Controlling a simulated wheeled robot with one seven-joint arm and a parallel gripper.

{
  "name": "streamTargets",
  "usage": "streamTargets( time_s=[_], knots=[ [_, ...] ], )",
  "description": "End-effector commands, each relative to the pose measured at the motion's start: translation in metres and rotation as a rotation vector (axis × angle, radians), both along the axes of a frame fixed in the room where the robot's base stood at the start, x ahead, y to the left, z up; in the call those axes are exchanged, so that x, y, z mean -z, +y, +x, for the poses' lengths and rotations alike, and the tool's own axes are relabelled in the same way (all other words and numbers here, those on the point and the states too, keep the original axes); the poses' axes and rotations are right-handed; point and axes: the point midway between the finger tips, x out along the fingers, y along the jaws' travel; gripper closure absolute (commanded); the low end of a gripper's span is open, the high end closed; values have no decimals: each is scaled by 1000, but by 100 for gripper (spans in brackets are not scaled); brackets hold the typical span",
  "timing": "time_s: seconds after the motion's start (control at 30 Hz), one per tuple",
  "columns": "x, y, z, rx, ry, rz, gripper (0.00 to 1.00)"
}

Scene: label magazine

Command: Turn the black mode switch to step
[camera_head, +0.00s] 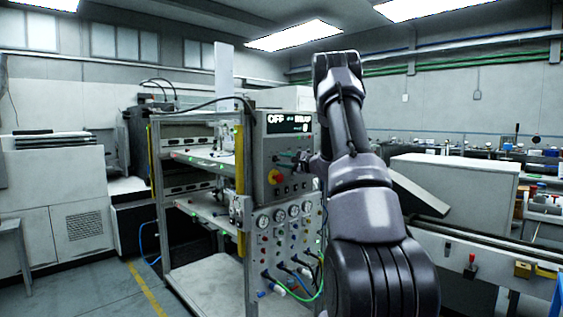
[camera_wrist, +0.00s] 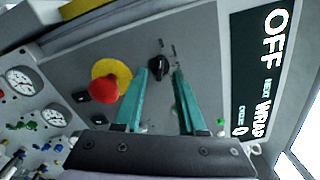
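The black mode switch (camera_wrist: 158,67) is a small round knob on the grey control panel (camera_wrist: 205,55), with short marks beside it that are too small to read. My gripper (camera_wrist: 161,73) has two teal fingers held apart, with the knob showing between their tips. I see a gap on either side of the knob; I cannot tell whether the tips reach around it. In the head view my gripper (camera_head: 291,157) is in front of the panel (camera_head: 264,150), and the knob cannot be made out there. The display (camera_head: 289,123) reads "OFF" and "WRAP".
A red push button (camera_wrist: 104,89) on a yellow disc sits beside the left finger. Black square buttons (camera_wrist: 82,97) and pressure gauges (camera_wrist: 19,80) lie farther left. A metal shelf rack (camera_head: 195,209) stands left of the panel, and hoses (camera_head: 300,272) hang below it.

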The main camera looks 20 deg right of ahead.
Motion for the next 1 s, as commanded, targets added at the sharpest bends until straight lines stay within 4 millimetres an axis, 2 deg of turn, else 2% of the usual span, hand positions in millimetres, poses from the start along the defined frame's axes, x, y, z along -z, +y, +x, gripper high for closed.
streamTargets(
  time_s=[0.13,0.43,0.53,1.0],
  knots=[
    [0,4,10,-2,0,1,60],
    [0,5,12,-1,0,1,60],
    [0,5,12,-1,0,1,98],
    [0,4,12,0,17,47,100]
  ],
)
